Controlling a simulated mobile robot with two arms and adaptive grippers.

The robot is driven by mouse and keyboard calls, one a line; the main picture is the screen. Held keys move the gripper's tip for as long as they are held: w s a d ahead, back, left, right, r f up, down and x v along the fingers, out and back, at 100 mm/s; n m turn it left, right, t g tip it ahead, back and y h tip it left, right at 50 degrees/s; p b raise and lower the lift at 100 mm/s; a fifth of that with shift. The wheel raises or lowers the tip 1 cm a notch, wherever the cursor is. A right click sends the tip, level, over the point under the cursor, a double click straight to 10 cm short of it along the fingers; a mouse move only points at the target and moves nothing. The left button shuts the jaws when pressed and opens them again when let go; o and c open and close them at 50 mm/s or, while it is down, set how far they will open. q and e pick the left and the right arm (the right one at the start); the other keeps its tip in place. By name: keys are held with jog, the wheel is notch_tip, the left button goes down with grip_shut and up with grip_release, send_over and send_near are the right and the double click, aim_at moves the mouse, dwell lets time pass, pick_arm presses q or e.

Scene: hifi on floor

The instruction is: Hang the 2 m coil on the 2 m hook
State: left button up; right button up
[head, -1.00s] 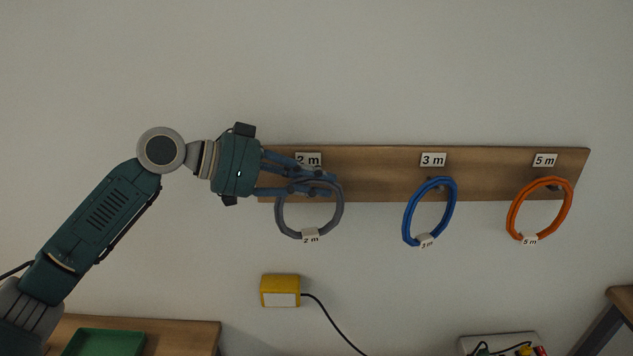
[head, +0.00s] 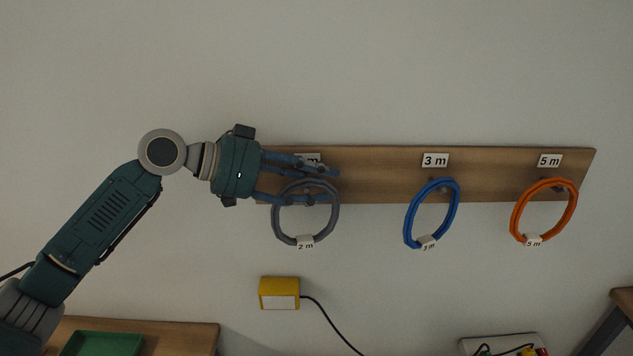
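The grey 2 m coil (head: 336,222) hangs at the left end of the wooden hook board, below the 2 m sign (head: 314,158), with its tag (head: 305,242) at the bottom. My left gripper (head: 333,185) reaches in from the left. Its fingers are spread open, one above and one below the top of the coil. The fingers hide part of the 2 m sign and most of the 2 m hook, so how the coil sits on the hook cannot be fully seen. My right gripper is not in view.
The board (head: 385,185) also holds a blue 3 m coil (head: 408,222) and an orange 5 m coil (head: 516,218). Below are a yellow box (head: 279,287) with a black cable and a green tray (head: 103,345) on a wooden top. The wall above is clear.

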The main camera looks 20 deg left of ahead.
aim_at(304, 179)
pick_arm(q)
jog(key=shift+a+f, duration=0.2)
jog(key=shift+f, duration=0.45)
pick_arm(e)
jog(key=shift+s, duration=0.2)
pick_arm(q)
jog(key=shift+a+r, duration=0.25)
jog(key=shift+a, duration=0.1)
jog(key=shift+s+a+r, duration=0.4)
jog(key=shift+a+r, duration=0.25)
jog(key=shift+s+a+r, duration=0.4)
jog(key=shift+a+r, duration=0.2)
jog(key=s+a+b, duration=0.1)
jog(key=a, duration=0.1)
jog(key=s+a+f+b, duration=0.1)
jog(key=s+a, duration=0.1)
jog(key=s+a+b, duration=0.1)
jog(key=a, duration=0.1)
jog(key=shift+s+f, duration=0.2)
jog(key=shift+d+f+b, duration=0.15)
jog(key=shift+f+b, duration=1.3)
jog(key=shift+f, duration=0.05)
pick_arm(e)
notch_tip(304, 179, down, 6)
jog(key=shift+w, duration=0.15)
